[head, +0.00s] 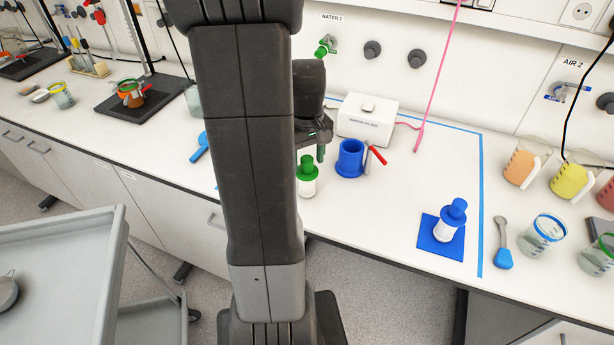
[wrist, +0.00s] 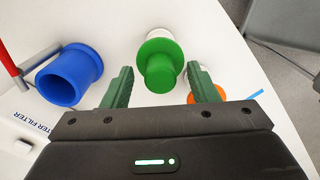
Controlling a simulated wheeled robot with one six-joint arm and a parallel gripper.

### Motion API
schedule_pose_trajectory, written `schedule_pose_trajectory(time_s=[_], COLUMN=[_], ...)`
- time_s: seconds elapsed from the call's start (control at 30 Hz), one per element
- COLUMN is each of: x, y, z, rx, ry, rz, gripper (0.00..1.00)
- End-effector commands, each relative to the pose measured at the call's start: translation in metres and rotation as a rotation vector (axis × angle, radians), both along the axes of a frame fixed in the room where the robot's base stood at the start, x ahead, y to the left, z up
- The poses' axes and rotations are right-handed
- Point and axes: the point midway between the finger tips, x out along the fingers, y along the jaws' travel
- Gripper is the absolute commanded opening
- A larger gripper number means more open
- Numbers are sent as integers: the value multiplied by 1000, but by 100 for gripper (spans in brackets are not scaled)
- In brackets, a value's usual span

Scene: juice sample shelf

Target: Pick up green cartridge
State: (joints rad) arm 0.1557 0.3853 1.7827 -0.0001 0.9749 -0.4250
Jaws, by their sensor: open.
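The green cartridge (head: 307,176) has a green top and a white body. It stands upright on the white bench, partly behind my arm in the head view. In the wrist view the green cartridge (wrist: 160,62) lies ahead of and between my gripper's two green fingers. My gripper (wrist: 160,88) is open and empty, with its fingers apart on either side of the cartridge's line. In the head view my gripper (head: 321,150) is just above the cartridge, partly hidden by my arm.
A blue cup-like holder (head: 350,160) stands close right of the cartridge, with a red-handled tool (head: 376,153) beside it. A white box (head: 367,122) is behind. A blue-topped cartridge (head: 449,222) stands on a blue pad (head: 427,246). Something orange (wrist: 205,95) shows behind a finger.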

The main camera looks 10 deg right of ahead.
Motion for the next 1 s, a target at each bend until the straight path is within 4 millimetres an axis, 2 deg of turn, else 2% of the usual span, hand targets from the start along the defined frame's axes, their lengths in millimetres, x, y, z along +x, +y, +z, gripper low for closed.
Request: schedule_pose_trajectory(time_s=[0.1,0.33,0.37,0.6,0.63,0.87,1.0], x=[0,0,0,0,0,1,1], y=[0,0,0,0,0,0,0], z=[-9,-11,-11,-11,-11,-10,-1], rx=[0,0,0,0,0,0,-1], ry=[0,-2,-2,-2,-2,-2,-5], rz=[0,1,1,1,1,1,1], gripper=[54,54,50,3,0,0,0])
